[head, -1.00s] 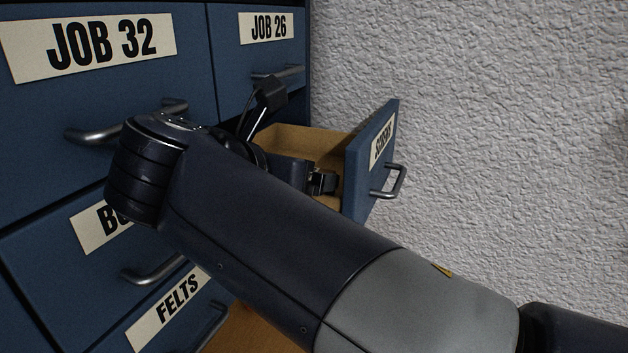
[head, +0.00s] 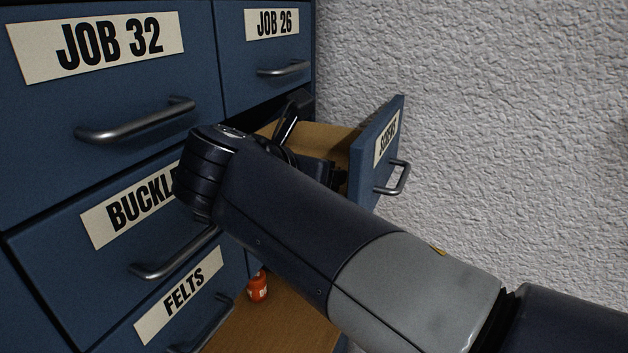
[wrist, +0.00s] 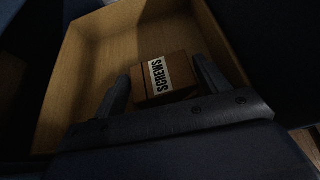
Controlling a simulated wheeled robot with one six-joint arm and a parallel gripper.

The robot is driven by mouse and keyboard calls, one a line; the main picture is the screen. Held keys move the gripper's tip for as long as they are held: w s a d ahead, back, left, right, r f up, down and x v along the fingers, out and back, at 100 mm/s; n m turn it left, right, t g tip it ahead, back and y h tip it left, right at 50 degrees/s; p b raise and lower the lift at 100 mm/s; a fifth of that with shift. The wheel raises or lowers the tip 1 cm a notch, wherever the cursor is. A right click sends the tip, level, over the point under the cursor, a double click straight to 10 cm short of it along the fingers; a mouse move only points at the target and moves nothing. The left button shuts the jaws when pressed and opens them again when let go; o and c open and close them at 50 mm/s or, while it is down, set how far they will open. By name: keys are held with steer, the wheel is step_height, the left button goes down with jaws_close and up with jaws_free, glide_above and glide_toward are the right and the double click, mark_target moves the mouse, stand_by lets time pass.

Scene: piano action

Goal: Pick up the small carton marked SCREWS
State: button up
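The small brown carton marked SCREWS (wrist: 168,88) lies inside an open drawer, and its white label faces up in the wrist view. The drawer's pale wooden inside (wrist: 85,65) surrounds it; its blue front (head: 375,150) shows in the head view. My gripper (wrist: 160,68) is open, with one finger on the left of the carton and one on the right. In the head view my arm hides the carton and most of the gripper.
Blue drawers marked JOB 32 (head: 60,95) and JOB 26 (head: 262,50) are shut, above and left of the open drawer. A small orange bottle (head: 258,287) stands on a wooden surface (head: 270,330) below. A rough white wall (head: 500,130) is on the right.

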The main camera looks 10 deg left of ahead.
steer(key=c, duration=0.6)
steer(key=shift+r, duration=0.15)
